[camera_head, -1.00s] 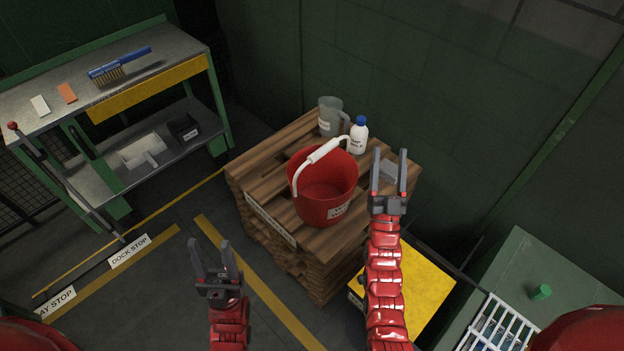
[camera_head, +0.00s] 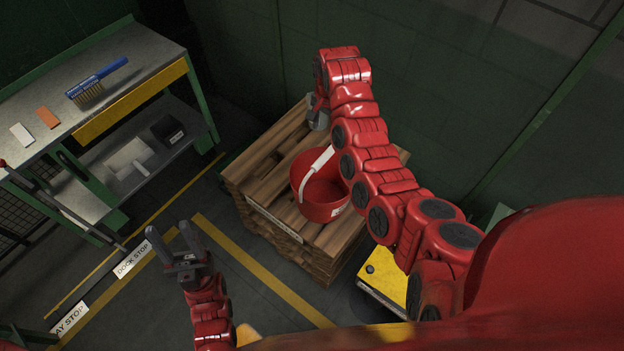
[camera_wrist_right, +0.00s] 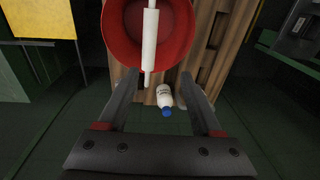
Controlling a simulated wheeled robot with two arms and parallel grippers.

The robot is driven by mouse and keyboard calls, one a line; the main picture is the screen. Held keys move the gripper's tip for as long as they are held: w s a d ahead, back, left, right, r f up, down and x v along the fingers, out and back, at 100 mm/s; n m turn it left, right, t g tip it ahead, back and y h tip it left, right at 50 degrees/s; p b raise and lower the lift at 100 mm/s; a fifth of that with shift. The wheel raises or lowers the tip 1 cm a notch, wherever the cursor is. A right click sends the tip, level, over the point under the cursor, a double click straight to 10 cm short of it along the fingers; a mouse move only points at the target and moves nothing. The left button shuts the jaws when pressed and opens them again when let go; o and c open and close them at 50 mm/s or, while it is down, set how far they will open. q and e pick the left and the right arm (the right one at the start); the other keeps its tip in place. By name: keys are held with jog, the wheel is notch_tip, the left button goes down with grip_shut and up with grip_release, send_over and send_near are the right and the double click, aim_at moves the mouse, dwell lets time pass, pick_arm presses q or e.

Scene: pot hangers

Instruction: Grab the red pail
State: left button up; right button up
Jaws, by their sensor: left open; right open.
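The red pail (camera_head: 322,208) stands upright on the wooden pallet stack (camera_head: 262,164), its white-gripped handle (camera_head: 322,158) raised over the opening. My right arm covers part of its right side. In the right wrist view the pail (camera_wrist_right: 128,48) is at the top, with the white grip (camera_wrist_right: 150,38) just beyond my right gripper (camera_wrist_right: 158,74). That gripper is open, and nothing is clamped in it. My left gripper (camera_head: 168,228) is open and empty, over the floor left of the pallets.
A white bottle with a blue cap (camera_wrist_right: 164,98) appears between my right fingers in the wrist view. A grey jug (camera_head: 318,120) stands at the pallet's back. A metal bench (camera_head: 150,65) with a blue brush (camera_head: 97,82) is left. A yellow-topped box (camera_head: 383,283) is at front right.

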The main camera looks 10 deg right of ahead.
aim_at(325, 155)
jog(key=shift+g, duration=0.5)
jog(key=f+b, duration=0.3)
jog(key=s+f+b, duration=0.1)
jog(key=f+b, duration=0.2)
jog(key=f, duration=0.1)
jog(key=f+b, duration=0.3)
jog(key=shift+s+f, duration=0.35)
jog(key=shift+f+p, duration=0.25)
jog(key=shift+p, duration=0.05)
notch_tip(325, 155, down, 3)
jog(key=shift+a+f+p, duration=0.15)
jog(key=shift+p, duration=0.8)
jog(key=shift+f, duration=0.75)
jog(key=shift+f, duration=0.25)
